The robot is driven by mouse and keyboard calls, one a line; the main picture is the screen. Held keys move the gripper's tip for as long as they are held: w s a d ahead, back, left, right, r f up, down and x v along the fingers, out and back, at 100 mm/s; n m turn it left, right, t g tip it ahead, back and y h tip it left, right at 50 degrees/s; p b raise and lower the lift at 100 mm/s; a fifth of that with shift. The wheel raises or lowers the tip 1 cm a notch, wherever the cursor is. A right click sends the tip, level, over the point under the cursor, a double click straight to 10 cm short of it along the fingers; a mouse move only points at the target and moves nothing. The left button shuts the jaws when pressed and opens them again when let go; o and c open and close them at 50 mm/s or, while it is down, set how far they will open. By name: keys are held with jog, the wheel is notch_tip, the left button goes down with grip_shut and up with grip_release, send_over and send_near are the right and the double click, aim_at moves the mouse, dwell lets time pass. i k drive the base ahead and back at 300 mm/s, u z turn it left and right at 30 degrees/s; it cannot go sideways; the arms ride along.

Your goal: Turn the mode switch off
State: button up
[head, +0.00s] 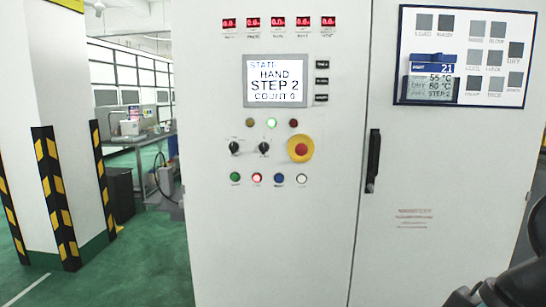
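A light grey control cabinet (330,230) stands in front of me. Two black rotary switches (234,148) (264,148) sit side by side on its left door, below the screen. Their labels are too small to read, so I cannot tell which is the mode switch or how each is set. The screen (275,80) reads STATE, HAND, STEP 2, COUNT 0. Dark parts of my arm show at the bottom right corner, well away from the switches. My gripper's fingers do not show.
A red emergency stop on a yellow base (300,149) is right beside the switches. Several coloured buttons (257,178) lie below, small lamps (271,123) above. A black door handle (374,158) sticks out to the right. A striped pillar (52,190) stands left; green floor is free between.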

aim_at(234, 146)
jog(key=u, duration=0.35)
jog(key=k, duration=1.05)
jog(key=u, duration=1.55)
jog(key=i, duration=1.55)
jog(key=z, duration=1.25)
jog(key=i, duration=0.6)
jog(key=z, duration=0.65)
